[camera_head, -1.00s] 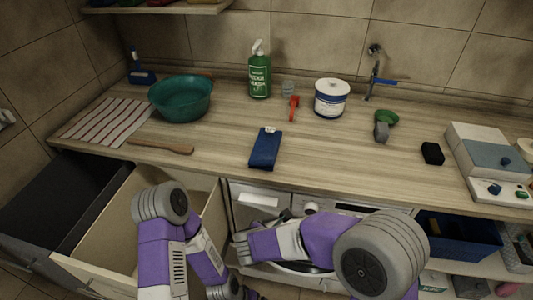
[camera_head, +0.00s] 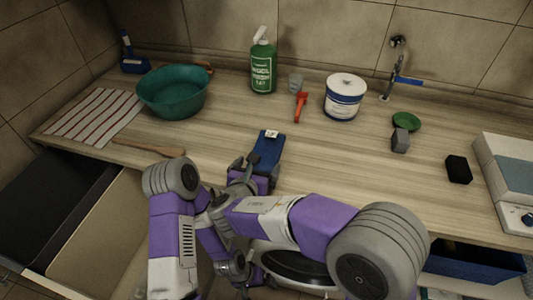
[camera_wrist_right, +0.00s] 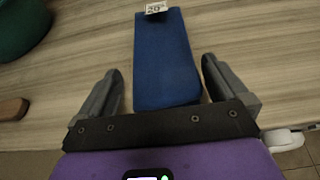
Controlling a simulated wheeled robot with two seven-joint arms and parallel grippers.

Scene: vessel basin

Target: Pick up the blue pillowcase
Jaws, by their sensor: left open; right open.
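The blue pillowcase (camera_head: 268,149) lies folded flat on the wooden counter near its front edge, with a small white tag at its far end. It also shows in the right wrist view (camera_wrist_right: 165,62). My right gripper (camera_head: 259,173) is open at the near end of the pillowcase. In the right wrist view, its fingers (camera_wrist_right: 162,72) stand on either side of the cloth, with visible gaps and nothing gripped. My left gripper (camera_head: 258,277) is low, below the counter front, open and away from the cloth.
A teal basin (camera_head: 174,92), striped cloth (camera_head: 94,115) and wooden utensil (camera_head: 150,147) are left. A black block (camera_head: 458,169) is right. An open drawer (camera_head: 97,225) sits below left.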

